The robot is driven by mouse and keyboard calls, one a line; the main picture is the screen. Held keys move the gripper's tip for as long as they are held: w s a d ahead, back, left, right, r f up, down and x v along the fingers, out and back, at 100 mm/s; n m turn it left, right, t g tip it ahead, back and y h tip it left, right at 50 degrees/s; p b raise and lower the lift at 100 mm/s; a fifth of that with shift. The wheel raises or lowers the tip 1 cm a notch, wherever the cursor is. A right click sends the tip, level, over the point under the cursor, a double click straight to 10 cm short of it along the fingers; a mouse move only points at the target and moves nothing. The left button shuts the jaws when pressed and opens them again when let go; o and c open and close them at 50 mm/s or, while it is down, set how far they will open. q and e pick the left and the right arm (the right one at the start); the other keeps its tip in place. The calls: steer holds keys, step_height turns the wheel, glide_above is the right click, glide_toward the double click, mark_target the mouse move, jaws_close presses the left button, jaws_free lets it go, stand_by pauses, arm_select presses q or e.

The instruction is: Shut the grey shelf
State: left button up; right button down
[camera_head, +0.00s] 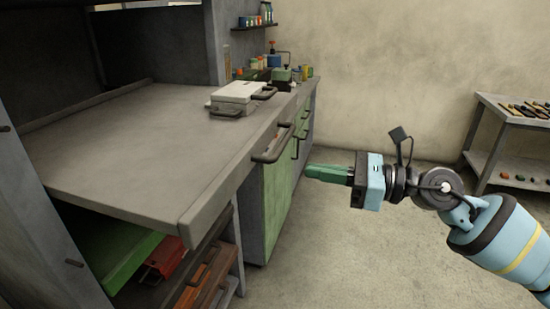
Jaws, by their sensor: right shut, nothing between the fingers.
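The grey shelf (130,150) is a wide flat slab that stands pulled out of the grey cabinet at the left. Its thick front edge (225,185) faces right and carries a dark bar handle (272,146) near the far end. My right gripper (308,172) has green fingers, is shut and empty, and points left toward the cabinet front. It is to the right of the handle and a little lower, and seems apart from it. My left gripper is not in view.
A grey case (238,92) with dark handles lies near the shelf's far end. Below the shelf are a green panel (118,245) and red items (168,256). Bottles and small tools stand on the back counter. A tool table (515,110) is at the right. The floor between is clear.

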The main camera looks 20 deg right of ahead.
mark_target(274, 164)
steer(key=p+x, duration=0.2)
steer(key=x, duration=0.7)
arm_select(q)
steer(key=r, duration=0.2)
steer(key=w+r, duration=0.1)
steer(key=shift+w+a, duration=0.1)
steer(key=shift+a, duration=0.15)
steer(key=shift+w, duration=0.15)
arm_select(e)
steer(key=shift+w+f, duration=0.1)
